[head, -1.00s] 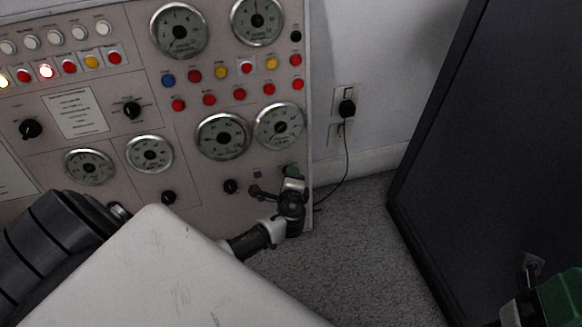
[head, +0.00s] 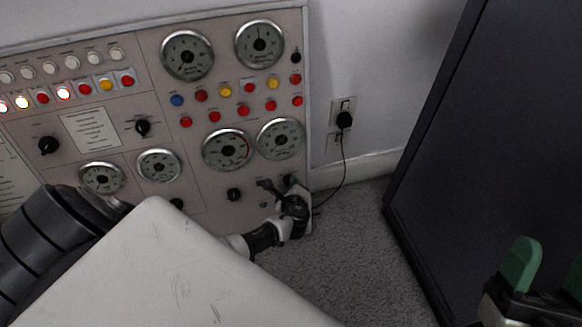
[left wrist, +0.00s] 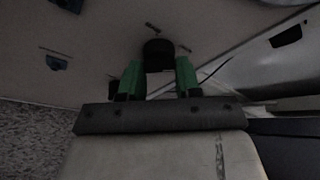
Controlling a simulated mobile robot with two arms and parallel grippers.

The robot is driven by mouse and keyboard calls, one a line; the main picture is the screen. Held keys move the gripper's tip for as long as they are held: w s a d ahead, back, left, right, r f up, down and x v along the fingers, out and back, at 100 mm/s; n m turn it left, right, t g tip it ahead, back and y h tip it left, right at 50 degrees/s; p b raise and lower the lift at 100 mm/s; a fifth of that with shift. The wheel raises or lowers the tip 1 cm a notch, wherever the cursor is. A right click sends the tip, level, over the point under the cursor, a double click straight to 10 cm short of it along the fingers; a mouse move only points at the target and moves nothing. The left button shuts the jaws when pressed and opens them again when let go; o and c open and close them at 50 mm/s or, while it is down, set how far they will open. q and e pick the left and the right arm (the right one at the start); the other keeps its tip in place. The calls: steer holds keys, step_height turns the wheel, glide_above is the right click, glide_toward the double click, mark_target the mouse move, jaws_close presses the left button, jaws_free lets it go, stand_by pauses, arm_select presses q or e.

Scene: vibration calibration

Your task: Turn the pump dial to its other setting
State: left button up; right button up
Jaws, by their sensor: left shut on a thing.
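My left gripper (head: 291,182) is at the lower right corner of the control panel (head: 215,105). In the left wrist view its two green fingers (left wrist: 158,68) stand on either side of a black knob (left wrist: 158,48), shut on it. The knob looks like a panel dial; I cannot read its label or setting. In the head view the gripper hides it. My right gripper (head: 548,277) shows at the lower right with its green fingers apart and nothing between them, far from the panel.
Another black knob (head: 234,194) sits left of my left gripper. Gauges (head: 280,139) and coloured buttons (head: 243,111) fill the panel above. A plug (head: 344,120) with a hanging cord is on the wall. A dark cabinet (head: 470,140) stands at right; carpet (head: 345,240) between is clear.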

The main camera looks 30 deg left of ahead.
arm_select(q)
steer(key=shift+f, duration=0.1)
arm_select(e)
steer(key=shift+w+f, duration=0.1)
arm_select(q)
steer(key=o, duration=0.9)
steer(key=shift+p+v, duration=2.2)
steer(key=shift+v, duration=3.25)
arm_select(e)
steer(key=w+d+f+g+h, duration=0.1)
steer(key=w+f+g+h, duration=0.2)
steer(key=f+g, duration=0.8)
steer(key=shift+w+f+g+h, duration=0.2)
steer(key=shift+w+g+h, duration=0.1)
steer(key=shift+h, duration=0.3)
